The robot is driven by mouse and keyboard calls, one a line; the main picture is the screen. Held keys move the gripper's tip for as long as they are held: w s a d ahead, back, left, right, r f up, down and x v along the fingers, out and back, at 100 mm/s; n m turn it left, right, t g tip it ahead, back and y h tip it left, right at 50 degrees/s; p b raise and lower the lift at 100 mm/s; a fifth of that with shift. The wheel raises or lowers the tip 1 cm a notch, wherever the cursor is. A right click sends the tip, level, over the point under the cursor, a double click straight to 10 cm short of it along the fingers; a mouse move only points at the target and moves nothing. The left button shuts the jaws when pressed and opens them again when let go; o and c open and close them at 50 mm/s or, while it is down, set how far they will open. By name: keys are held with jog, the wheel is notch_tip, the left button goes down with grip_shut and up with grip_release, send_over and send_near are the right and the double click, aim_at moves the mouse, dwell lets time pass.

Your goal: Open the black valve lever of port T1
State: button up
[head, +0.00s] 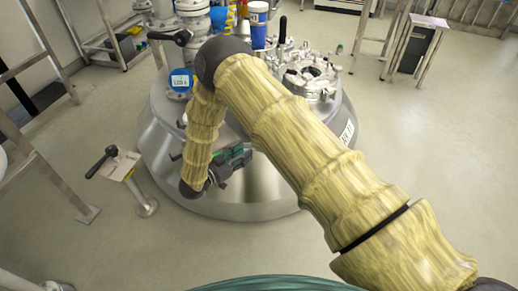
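Several black levers show in the head view, and I cannot read a T1 label on any of them. One black lever (172,37) lies roughly level on a valve at the reactor's top left. Another black lever (282,29) stands upright near the blue and white container. A third black lever (102,162) sits on a post at the left. My gripper (238,158) hangs in front of the reactor's steel side, below the top fittings and apart from the levers. It is small and partly hidden by my arm, so its fingers are unclear.
The domed steel reactor (240,195) fills the middle, with a crowded top of flanges and fittings. A metal frame (50,175) stands at the left edge. A small stand (415,50) is at the back right. The floor (430,140) at the right is clear.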

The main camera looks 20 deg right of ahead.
jog(key=shift+m+g+h, duration=0.7)
jog(key=shift+m+g, duration=0.2)
jog(key=x, duration=0.3)
jog(key=r+b+x, duration=0.1)
jog(key=x, duration=0.1)
jog(key=b+x, duration=0.1)
jog(key=x, duration=0.2)
jog(key=shift+w+d+r, duration=0.15)
jog(key=shift+w, duration=0.3)
grip_shut()
